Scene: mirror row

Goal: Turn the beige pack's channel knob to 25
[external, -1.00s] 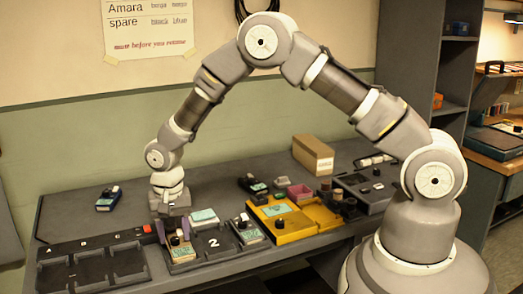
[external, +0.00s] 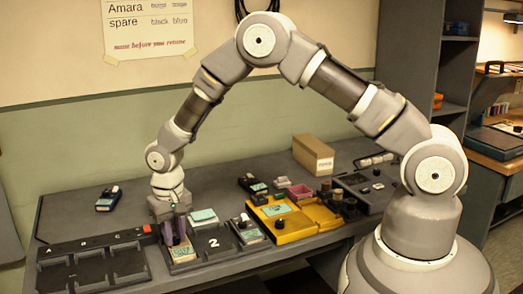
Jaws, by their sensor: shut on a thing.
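The beige pack (external: 184,257) lies in the left bay of the tray marked 2 (external: 213,257), with a teal label on its face. My gripper (external: 175,241) points down at the left part of this pack, and its purple-grey fingers are shut on the pack's channel knob. The fingers hide the knob, so its setting cannot be read.
Other packs with teal labels stand close to the right, one behind the tray (external: 203,216) and one at its right end (external: 247,232). A yellow unit (external: 285,229) lies further right. The tray marked A, B, C (external: 90,271) is at the left with empty bays. A dark blue pack (external: 108,198) lies at the back left.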

